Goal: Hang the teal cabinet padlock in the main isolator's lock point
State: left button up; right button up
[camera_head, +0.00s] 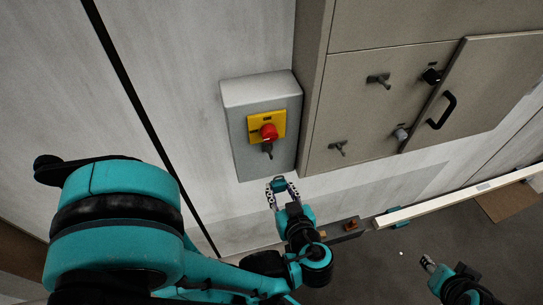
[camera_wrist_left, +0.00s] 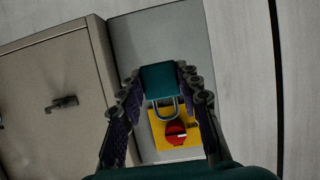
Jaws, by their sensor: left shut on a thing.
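The teal padlock (camera_wrist_left: 160,80) is held by its body between the fingers of my left gripper (camera_wrist_left: 160,88), its metal shackle pointing toward the isolator. In the head view the left gripper (camera_head: 279,187) is just below the isolator box, with a bit of the teal padlock (camera_head: 278,182) showing at its tips. The main isolator is a grey box (camera_head: 240,150) with a yellow plate (camera_head: 253,122) and a red knob (camera_head: 268,132). A dark lock point (camera_head: 267,150) hangs under the knob. In the wrist view the shackle overlaps the red knob (camera_wrist_left: 175,133); contact cannot be told. My right gripper (camera_head: 427,262) is low at the right; its opening is unclear.
A beige cabinet (camera_head: 350,105) with handles stands right of the isolator, its door (camera_head: 485,85) carrying a black handle. A pale rail (camera_head: 450,202) runs below it. A small dark tray (camera_head: 342,234) sits beyond my left wrist. Bare wall lies left of the isolator.

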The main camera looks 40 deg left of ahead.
dwell(0.3)
pick_arm(q)
jog(key=shift+w+a, duration=0.9)
jog(key=shift+a, duration=0.25)
jog(key=shift+w+a, duration=0.85)
jog(key=shift+a, duration=0.25)
jog(key=shift+a+b, duration=0.1)
jog(key=shift+b, duration=0.2)
jog(key=shift+w+a, duration=0.9)
jog(key=shift+a, duration=0.15)
jog(key=shift+f+b, duration=0.1)
jog(key=shift+b, duration=0.2)
jog(key=shift+f+b, duration=0.3)
